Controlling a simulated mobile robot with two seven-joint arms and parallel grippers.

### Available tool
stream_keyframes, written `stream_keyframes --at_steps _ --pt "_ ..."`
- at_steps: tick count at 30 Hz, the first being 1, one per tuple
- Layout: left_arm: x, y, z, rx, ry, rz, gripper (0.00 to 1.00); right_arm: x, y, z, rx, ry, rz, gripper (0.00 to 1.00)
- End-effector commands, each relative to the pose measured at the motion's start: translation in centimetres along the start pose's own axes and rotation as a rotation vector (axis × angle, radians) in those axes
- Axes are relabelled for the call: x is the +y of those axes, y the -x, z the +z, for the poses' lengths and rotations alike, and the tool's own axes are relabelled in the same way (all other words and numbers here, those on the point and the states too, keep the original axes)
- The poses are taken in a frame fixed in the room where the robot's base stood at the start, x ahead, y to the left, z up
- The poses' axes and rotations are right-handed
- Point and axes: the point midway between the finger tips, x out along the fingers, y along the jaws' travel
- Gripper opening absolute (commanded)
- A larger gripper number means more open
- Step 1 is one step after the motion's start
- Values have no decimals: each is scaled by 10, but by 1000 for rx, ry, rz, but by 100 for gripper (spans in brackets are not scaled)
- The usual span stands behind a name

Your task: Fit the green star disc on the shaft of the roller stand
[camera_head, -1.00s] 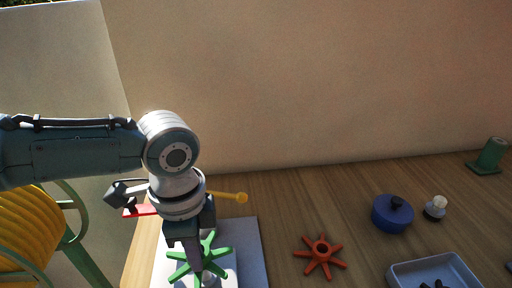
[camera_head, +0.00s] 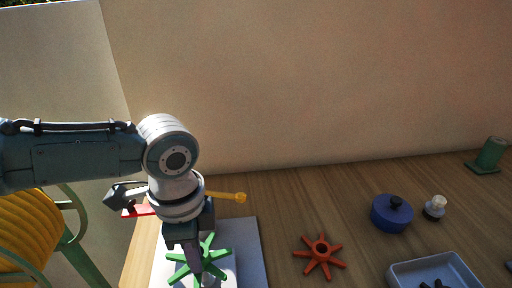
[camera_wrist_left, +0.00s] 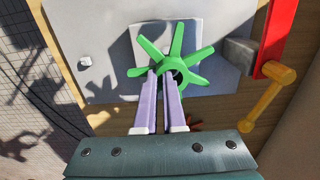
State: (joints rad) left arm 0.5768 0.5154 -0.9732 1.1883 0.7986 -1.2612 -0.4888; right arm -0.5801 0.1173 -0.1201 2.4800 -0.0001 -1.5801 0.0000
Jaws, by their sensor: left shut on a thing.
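The green star disc (camera_head: 214,263) is between the fingertips of my left gripper (camera_head: 197,268), which points down over the grey base plate (camera_head: 253,255). In the left wrist view the fingers (camera_wrist_left: 165,73) are shut on the disc (camera_wrist_left: 182,47) beside its dark hub hole, its arms spread over the plate (camera_wrist_left: 105,40). The roller stand shows as this plate with a red bar (camera_wrist_left: 277,35) and a yellow crank handle (camera_wrist_left: 268,100). The shaft is not clearly visible; whether the disc touches it I cannot tell. My right gripper is out of view.
An orange-red star disc (camera_head: 320,256) lies on the wooden table right of the plate. Further right are a blue lidded pot (camera_head: 391,214), a small white-topped knob (camera_head: 435,207), a grey tray (camera_head: 398,268) with dark pieces and a green stand (camera_head: 489,156). Table behind is clear.

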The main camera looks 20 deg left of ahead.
Motion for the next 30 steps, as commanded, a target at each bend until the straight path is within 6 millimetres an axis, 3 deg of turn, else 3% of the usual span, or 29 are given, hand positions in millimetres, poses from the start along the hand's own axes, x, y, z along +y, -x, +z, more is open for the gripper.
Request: stream_keyframes --at_steps 7,9,17,25,30 --pt "0 -8 0 -1 0 0 0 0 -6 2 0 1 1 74" --pt "0 -7 0 -1 0 0 13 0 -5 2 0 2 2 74" --pt "-1 -7 2 -4 1 -2 42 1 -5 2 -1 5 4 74" --pt "-1 -3 0 -1 0 -2 42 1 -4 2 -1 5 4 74" --pt "-1 20 0 1 -1 -3 42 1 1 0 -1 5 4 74"
